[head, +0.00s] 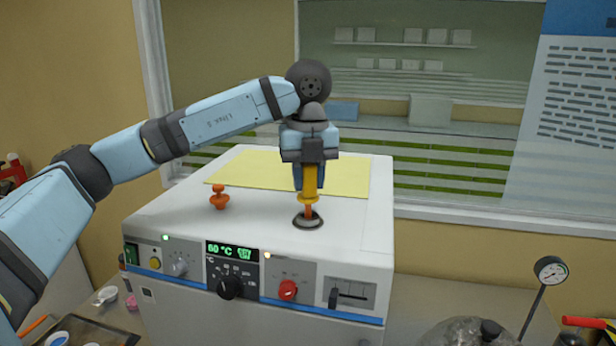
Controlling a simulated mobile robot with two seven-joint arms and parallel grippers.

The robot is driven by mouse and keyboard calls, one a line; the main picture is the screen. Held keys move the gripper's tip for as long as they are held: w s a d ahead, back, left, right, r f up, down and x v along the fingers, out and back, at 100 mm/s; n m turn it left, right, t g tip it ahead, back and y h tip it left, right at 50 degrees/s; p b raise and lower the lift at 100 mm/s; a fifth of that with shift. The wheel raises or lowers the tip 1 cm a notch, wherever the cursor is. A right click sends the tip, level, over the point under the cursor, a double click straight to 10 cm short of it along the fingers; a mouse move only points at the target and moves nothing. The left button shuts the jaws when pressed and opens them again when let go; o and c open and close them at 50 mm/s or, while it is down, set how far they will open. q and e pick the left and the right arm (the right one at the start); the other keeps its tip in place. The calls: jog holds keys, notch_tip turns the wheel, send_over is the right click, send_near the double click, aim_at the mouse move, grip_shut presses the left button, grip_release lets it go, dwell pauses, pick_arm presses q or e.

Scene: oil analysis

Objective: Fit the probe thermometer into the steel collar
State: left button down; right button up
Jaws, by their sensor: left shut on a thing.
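My left gripper (309,178) points down over the white bath unit and is shut on the probe thermometer (310,190). The thermometer is upright, with a yellow handle, a wider yellow flange and an orange part below. The steel collar (308,225) is a dark-rimmed metal ring set in the top of the unit. The thermometer's orange lower part is at the collar's opening; I cannot tell how deep it sits. The fingers hide part of the handle. My right gripper is not in view.
The white unit (170,222) has a front panel with knobs and a green "60 °C" display (232,251). An orange stopper (219,198) stands on its top, left of the collar. A yellow sheet (235,172) lies behind.

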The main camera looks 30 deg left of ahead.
pick_arm(q)
jog(key=c, duration=0.8)
grip_release()
notch_tip(320, 180, up, 14)
jog(key=shift+b, duration=0.3)
jog(key=shift+s+f, duration=0.1)
jog(key=shift+f, duration=0.1)
